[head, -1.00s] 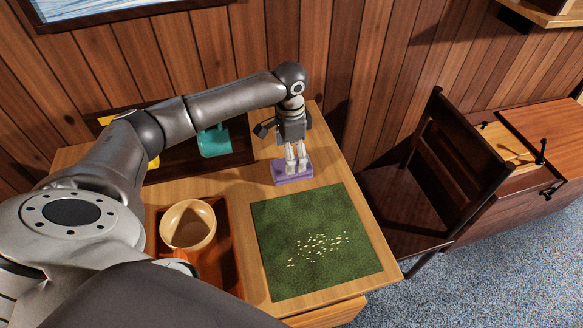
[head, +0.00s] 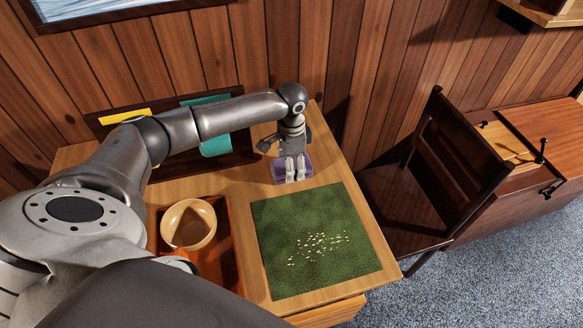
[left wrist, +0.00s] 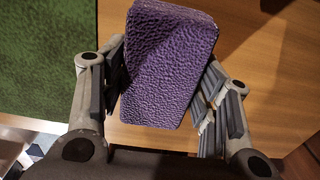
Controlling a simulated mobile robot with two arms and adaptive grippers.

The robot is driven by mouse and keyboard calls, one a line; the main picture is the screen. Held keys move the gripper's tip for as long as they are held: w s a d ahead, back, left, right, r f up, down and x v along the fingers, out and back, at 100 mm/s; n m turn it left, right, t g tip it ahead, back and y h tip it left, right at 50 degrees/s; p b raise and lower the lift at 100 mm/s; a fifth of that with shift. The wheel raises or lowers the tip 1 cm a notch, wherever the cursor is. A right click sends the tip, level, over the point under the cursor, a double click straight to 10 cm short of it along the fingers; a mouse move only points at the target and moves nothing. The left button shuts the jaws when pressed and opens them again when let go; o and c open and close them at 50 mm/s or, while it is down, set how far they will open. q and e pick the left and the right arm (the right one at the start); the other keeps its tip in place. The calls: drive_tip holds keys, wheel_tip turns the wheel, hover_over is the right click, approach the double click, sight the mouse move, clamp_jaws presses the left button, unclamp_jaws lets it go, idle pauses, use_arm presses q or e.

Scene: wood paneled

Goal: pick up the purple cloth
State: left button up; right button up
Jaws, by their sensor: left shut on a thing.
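The purple cloth (head: 279,172) is a thick, textured block at the back of the wooden table, just behind the green mat. My left gripper (head: 291,170) comes down on it from above and is shut on it. In the left wrist view the cloth (left wrist: 170,62) sits between the two fingers of the gripper (left wrist: 163,95), tilted a little. In the head view the fingers hide part of the cloth. I cannot tell whether it still touches the table. My right gripper does not show.
A green mat (head: 285,220) with scattered pale crumbs lies in front of the cloth. A wooden bowl (head: 188,224) stands in a reddish tray (head: 228,262) at left. A dark rack (head: 240,148) with a teal piece (head: 215,145) stands behind. A dark chair (head: 400,205) is at right.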

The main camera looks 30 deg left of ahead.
use_arm(q)
drive_tip(key=shift+w+r, duration=0.1)
drive_tip(key=shift+r, duration=0.35)
wheel_tip(320, 180, up, 2)
drive_tip(key=shift+r, duration=0.15)
drive_tip(key=s+r, duration=0.2)
drive_tip(key=r, duration=0.1)
drive_tip(key=s+a+r, duration=0.1)
drive_tip(key=s+r, duration=0.2)
drive_tip(key=shift+s, duration=0.1)
drive_tip(key=s+a+r, duration=0.1)
drive_tip(key=s+r, duration=0.2)
drive_tip(key=s, duration=0.5)
drive_tip(key=shift+s+a+r+b, duration=0.3)
drive_tip(key=shift+s+r+b, duration=0.05)
drive_tip(key=shift+r+b, duration=0.1)
